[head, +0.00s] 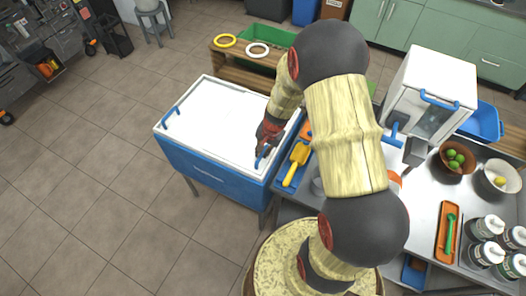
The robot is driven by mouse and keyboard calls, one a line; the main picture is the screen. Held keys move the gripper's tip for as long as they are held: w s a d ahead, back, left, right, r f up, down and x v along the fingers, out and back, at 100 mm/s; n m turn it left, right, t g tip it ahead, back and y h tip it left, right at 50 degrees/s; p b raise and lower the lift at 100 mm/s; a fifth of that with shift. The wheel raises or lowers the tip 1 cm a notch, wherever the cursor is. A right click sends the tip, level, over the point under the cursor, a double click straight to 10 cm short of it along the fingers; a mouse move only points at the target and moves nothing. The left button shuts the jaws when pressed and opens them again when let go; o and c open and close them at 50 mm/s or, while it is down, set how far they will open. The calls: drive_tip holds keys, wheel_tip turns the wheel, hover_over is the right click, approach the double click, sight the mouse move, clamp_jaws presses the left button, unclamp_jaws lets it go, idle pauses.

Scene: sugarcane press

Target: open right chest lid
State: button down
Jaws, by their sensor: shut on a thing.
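A blue chest (200,166) with white lids on top stands at centre left. The right lid (228,130) lies flat and looks closed. A blue handle (171,117) shows at the chest's left end, and another blue handle (262,157) shows at the right lid's front right corner. My gripper (265,150), dark with red parts, is at this right handle and is shut on it. My arm hides the chest's back right part, and the fingertips are small and partly hidden.
A metal counter (426,205) stands right of the chest, with a yellow scoop (297,163) in a blue tray near the chest. A white press machine (432,85) stands behind. A wooden rack with rings (225,41) is beyond the chest. Floor at left is clear.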

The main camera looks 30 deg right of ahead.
idle(0.4)
drive_tip(key=p, duration=0.4)
hover_over(226, 143)
drive_tip(key=shift+w+a, duration=0.1)
drive_tip(key=shift+w, duration=0.05)
drive_tip(key=c, duration=1.9)
unclamp_jaws()
drive_tip(key=shift+o, duration=0.3)
drive_tip(key=shift+r, duration=0.1)
wheel_tip(226, 143, up, 12)
drive_tip(key=s+d, duration=0.1)
drive_tip(key=s, duration=0.1)
drive_tip(key=shift+d+f, duration=0.2)
